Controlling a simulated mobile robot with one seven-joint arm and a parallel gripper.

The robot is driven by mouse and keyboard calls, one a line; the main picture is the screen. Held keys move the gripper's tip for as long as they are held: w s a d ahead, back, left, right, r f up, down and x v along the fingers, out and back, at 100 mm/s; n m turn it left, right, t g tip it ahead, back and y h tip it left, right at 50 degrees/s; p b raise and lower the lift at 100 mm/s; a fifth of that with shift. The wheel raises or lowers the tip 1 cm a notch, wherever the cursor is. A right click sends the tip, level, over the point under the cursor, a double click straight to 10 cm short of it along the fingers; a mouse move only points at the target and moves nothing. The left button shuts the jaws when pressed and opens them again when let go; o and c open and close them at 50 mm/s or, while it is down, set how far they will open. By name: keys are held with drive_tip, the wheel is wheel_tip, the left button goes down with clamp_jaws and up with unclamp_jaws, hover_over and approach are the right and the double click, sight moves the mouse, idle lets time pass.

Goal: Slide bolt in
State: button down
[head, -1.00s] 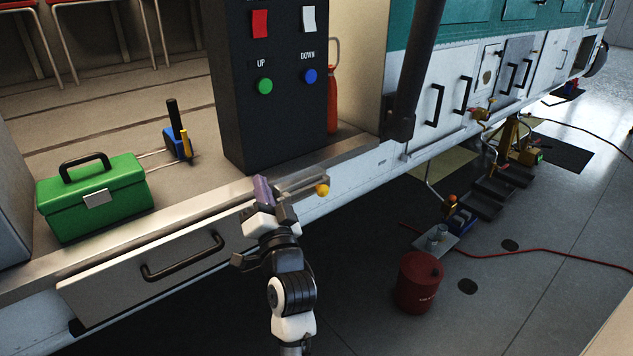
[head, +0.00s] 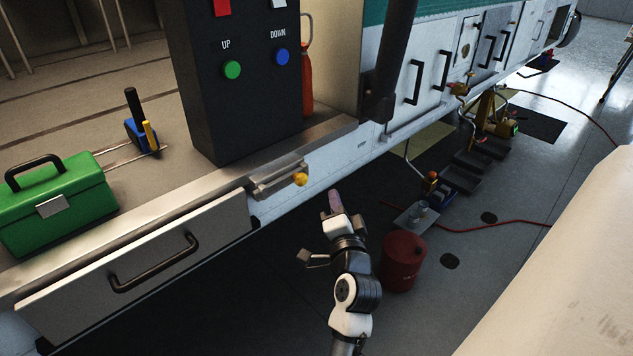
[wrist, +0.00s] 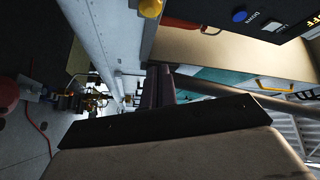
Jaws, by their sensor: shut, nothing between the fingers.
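The bolt is a metal slide in a bracket (head: 272,185) on the sill edge, just right of the drawer, with a yellow knob (head: 300,180) at its right end. My gripper (head: 335,202) is right of and below the knob in the head view, apart from it, over the dark floor. Its fingers are shut with nothing between them. In the wrist view the knob (wrist: 150,8) shows at the top edge, beyond my shut fingers (wrist: 160,85). The inner end of the bolt is hard to make out.
A drawer (head: 150,265) with a black handle lies left of the bolt. A black control box (head: 240,110) with UP and DOWN buttons stands above it. A green toolbox (head: 60,205) sits on the deck. A red drum (head: 402,262) stands on the floor beyond my gripper.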

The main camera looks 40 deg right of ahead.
drive_tip(key=p+x, duration=0.4)
drive_tip(key=x, duration=0.6)
drive_tip(key=shift+w+a+f+p, duration=0.15)
drive_tip(key=shift+a+f+p, duration=0.1)
drive_tip(key=shift+a, duration=0.35)
drive_tip(key=shift+w+a+f+p, duration=0.15)
drive_tip(key=shift+a+f, duration=0.15)
drive_tip(key=shift+a, duration=0.3)
drive_tip(key=shift+w+a+f+p, duration=0.1)
drive_tip(key=shift+a+f+p, duration=0.15)
drive_tip(key=shift+a, duration=0.35)
drive_tip(key=shift+f, duration=0.1)
